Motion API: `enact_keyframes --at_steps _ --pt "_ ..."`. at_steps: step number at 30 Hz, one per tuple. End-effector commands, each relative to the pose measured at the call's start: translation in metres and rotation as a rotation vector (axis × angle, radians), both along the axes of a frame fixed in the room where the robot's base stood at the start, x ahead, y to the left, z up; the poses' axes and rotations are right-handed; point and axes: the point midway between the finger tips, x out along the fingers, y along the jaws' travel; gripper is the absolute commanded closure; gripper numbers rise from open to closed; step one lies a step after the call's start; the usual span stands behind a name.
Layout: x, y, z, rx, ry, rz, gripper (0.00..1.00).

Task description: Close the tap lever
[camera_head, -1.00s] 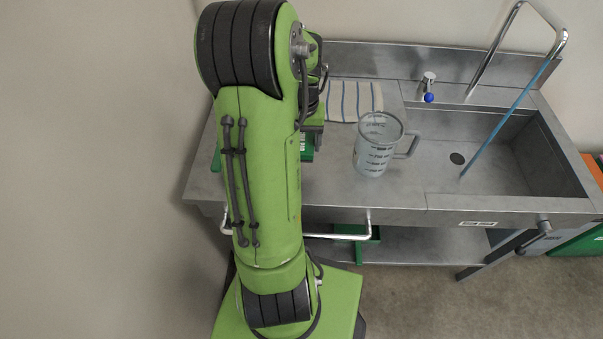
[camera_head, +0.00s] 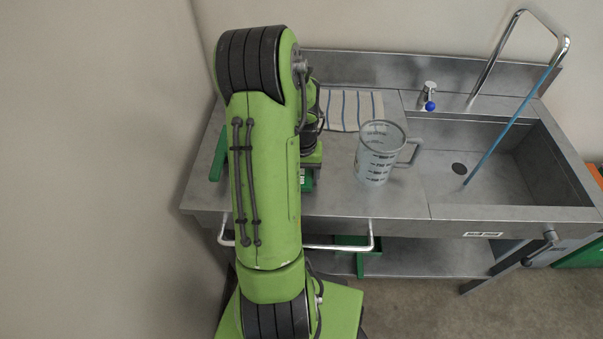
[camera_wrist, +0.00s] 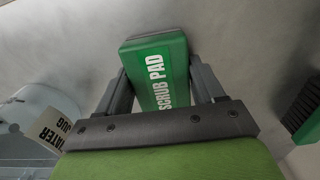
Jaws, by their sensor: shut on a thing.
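The tap lever (camera_head: 430,106) has a blue knob on a small metal post behind the sink. The spout (camera_head: 498,55) is a bent metal tube, and a thin straight blue stream (camera_head: 515,125) runs from its end to the basin. My gripper (camera_wrist: 155,85) is shut on a green scrub pad (camera_wrist: 158,72), with a finger on each side. In the head view my arm hides most of the gripper; a green piece (camera_head: 307,181), likely the pad, shows beside the arm. It is well left of the lever.
A clear water jug (camera_head: 376,155) stands between my arm and the basin (camera_head: 510,165); it also shows in the wrist view (camera_wrist: 40,105). A striped cloth (camera_head: 352,109) lies behind it. A dark-bristled green brush (camera_wrist: 303,112) is right of the pad. A rail (camera_head: 340,247) runs along the front.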

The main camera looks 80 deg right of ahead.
Motion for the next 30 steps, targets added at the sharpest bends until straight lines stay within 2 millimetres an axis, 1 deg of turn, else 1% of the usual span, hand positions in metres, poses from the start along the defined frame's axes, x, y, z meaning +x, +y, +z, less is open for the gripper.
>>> enact_keyframes --at_steps 1,3,6,14,16,17,20,21,27,30 --pt "0.0 0.0 -0.003 0.0 0.0 0.0 0.31" --pt "0.0 0.0 -0.002 0.0 0.0 0.0 0.2" --pt "0.0 0.0 -0.001 0.0 0.0 0.0 0.07" --pt "0.0 0.0 -0.001 0.001 0.0 0.0 0.07" --pt "0.0 0.0 0.003 -0.001 0.0 0.0 0.07" --pt "0.0 -0.001 0.008 -0.003 -0.001 0.0 0.07" --pt "0.0 -0.002 0.032 -0.006 -0.001 0.001 0.07" --pt "-0.001 -0.002 0.044 -0.007 -0.002 0.001 0.07" --pt "-0.001 -0.003 0.102 -0.007 -0.002 0.002 0.07" --pt "-0.001 -0.002 0.127 -0.004 -0.001 0.002 0.07"
